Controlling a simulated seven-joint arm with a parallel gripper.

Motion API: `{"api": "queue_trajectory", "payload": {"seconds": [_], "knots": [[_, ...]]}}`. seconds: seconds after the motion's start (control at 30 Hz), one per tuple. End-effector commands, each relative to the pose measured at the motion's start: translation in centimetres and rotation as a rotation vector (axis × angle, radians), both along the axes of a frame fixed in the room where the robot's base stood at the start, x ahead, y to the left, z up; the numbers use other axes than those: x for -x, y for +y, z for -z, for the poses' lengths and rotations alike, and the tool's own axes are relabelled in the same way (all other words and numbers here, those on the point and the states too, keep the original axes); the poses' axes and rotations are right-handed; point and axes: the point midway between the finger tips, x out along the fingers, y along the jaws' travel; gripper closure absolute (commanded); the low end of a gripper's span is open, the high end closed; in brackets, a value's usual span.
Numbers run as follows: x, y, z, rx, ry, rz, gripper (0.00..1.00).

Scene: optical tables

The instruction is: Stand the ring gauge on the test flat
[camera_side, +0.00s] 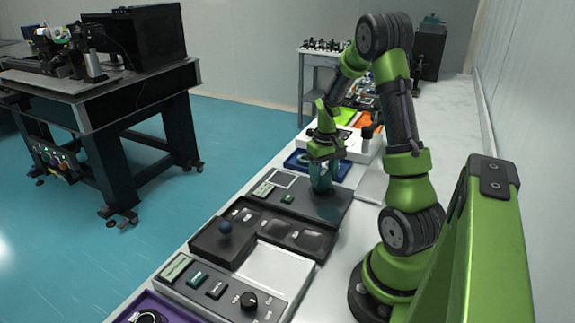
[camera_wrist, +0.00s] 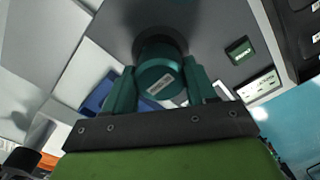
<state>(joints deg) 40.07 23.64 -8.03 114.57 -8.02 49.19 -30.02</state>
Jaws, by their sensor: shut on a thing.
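My gripper (camera_wrist: 165,88) points down, its teal fingers shut on a short teal cylinder with a white label on its end face, which I take to be the ring gauge (camera_wrist: 160,68). In the side view my gripper (camera_side: 322,178) is low over the right part of a dark grey panel. The fingers there blend with the gauge. A dark round patch lies under the gauge, seemingly the test flat (camera_wrist: 143,19). I cannot tell whether the gauge touches it, since its lower end is hidden.
The grey panel (camera_side: 288,206) also carries a light square and small green labels. A blue tray (camera_side: 297,160) lies behind.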

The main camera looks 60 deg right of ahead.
Motion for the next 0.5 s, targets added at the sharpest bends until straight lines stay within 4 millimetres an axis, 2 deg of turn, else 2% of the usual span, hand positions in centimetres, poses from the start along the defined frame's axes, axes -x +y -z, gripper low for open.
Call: {"api": "queue_trajectory", "payload": {"seconds": [0.33, 0.37, 0.5], "knots": [[-0.03, -0.03, 0.29, 0.002, -0.001, -0.001, 0.82], [-0.01, -0.02, 0.35, 0.002, -0.001, -0.001, 0.42], [-0.01, -0.02, 0.31, 0.002, -0.001, -0.001, 0.21]]}}
